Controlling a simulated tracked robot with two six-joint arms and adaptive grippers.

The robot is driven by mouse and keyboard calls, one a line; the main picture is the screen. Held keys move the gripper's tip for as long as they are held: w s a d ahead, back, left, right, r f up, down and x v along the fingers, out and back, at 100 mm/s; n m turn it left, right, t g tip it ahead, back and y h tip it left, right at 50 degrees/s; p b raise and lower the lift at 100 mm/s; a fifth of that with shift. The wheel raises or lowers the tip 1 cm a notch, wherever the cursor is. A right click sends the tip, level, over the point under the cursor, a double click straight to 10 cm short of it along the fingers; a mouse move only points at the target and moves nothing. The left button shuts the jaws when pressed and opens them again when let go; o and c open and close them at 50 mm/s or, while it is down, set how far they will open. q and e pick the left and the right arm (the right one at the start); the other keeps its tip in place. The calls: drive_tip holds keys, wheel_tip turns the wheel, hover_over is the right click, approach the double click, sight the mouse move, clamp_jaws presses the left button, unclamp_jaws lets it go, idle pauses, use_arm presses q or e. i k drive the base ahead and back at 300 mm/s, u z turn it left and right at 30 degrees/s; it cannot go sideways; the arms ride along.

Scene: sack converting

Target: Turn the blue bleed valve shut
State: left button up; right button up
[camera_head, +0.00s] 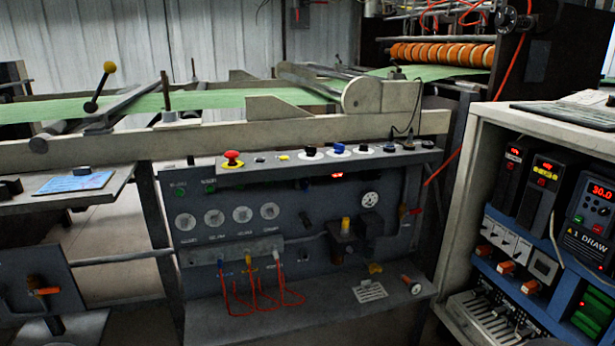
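Neither of my grippers shows in the head view. Two small blue controls show on the grey machine panel (310,225). One is a blue knob (338,148) on a white disc on the sloped upper ledge. The other is a small blue piece (220,264) at the left of the light-grey manifold block (236,252), above red tubing. A yellow piece (248,260) sits beside it on the same block. I cannot tell which blue part is the bleed valve, nor how far it is turned.
A red mushroom button (232,157) stands on the ledge's left. Several gauges (214,217) sit above the manifold. Red tubes (262,298) loop in front of the panel. A lower shelf (310,318) juts out below. A control cabinet (478,165) stands close at right.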

sight(305, 183)
drive_tip(key=u, duration=1.2)
drive_tip(key=i, duration=0.1)
drive_tip(key=z, duration=2.7)
drive_tip(key=k, duration=1.4)
drive_tip(key=u, duration=1.35)
drive_tip(key=i, duration=1.65)
